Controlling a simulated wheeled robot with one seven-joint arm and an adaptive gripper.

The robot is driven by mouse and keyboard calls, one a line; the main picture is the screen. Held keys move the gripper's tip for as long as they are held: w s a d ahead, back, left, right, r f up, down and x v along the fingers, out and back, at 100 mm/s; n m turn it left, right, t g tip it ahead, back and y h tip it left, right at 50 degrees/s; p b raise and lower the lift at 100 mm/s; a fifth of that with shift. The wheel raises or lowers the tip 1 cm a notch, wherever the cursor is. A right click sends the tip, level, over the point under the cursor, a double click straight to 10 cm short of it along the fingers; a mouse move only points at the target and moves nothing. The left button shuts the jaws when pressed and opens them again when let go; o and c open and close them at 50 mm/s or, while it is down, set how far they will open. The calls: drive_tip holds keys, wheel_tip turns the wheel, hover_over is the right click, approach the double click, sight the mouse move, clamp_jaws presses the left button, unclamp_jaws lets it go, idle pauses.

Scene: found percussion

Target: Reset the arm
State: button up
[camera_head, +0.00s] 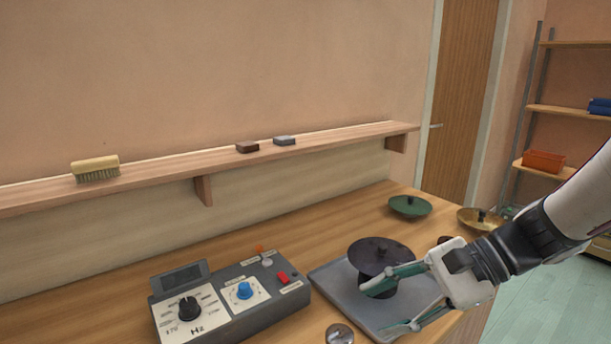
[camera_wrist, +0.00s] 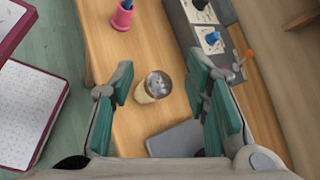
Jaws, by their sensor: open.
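My gripper (camera_head: 392,301) reaches in from the right in the head view, above the grey tray on the workbench. Its two green-padded fingers are spread apart, with nothing between the pads. In the wrist view my gripper (camera_wrist: 165,100) is also open, and a round metal-topped cup (camera_wrist: 154,87) shows on the bench beyond the fingers. The grey tray (camera_head: 330,281) lies under the pan.
A grey control box (camera_head: 258,318) with knobs stands left of the tray. A green lid (camera_head: 410,206) and a brass lid (camera_head: 478,220) sit behind. A wall shelf (camera_head: 330,138) holds a brush (camera_head: 95,169) and two small blocks. A pink holder (camera_wrist: 121,19) stands on the bench.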

drive_tip(key=s+d+r+n+t+h+p, duration=0.1)
drive_tip(key=s+d+r+n+h, duration=0.2)
drive_tip(key=s+n+h, duration=0.2)
drive_tip(key=s+d+r+n+t+h, duration=0.2)
drive_tip(key=s+n+h, duration=0.4)
drive_tip(key=s, duration=0.3)
drive_tip(key=shift+s+d+r+n+p, duration=0.4)
drive_tip(key=shift+d+r+n, duration=0.2)
drive_tip(key=shift+d+n, duration=0.35)
